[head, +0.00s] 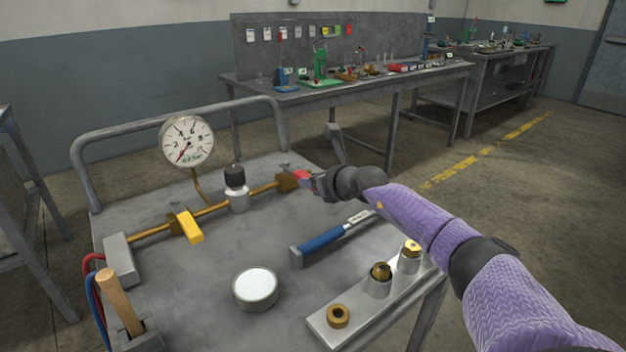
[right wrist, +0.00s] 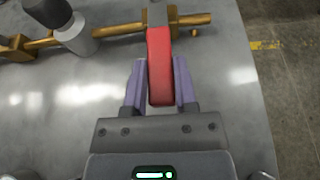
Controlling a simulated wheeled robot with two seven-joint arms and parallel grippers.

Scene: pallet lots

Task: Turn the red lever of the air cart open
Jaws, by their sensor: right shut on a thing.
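The red lever (head: 302,176) sits at the right end of the brass pipe (head: 213,208) on the air cart (head: 215,275). In the right wrist view the red lever (right wrist: 160,62) points from the pipe toward my gripper, crosswise to the pipe. My right gripper (head: 306,180) is shut on the red lever, with one purple finger on each side of it in the right wrist view (right wrist: 160,88). A yellow lever (head: 190,227) sits further left on the same pipe. A round gauge (head: 187,142) stands above the pipe. My left gripper is not in view.
A black-capped regulator (head: 236,188) stands left of the red lever. A workbench (head: 345,85) stands behind.

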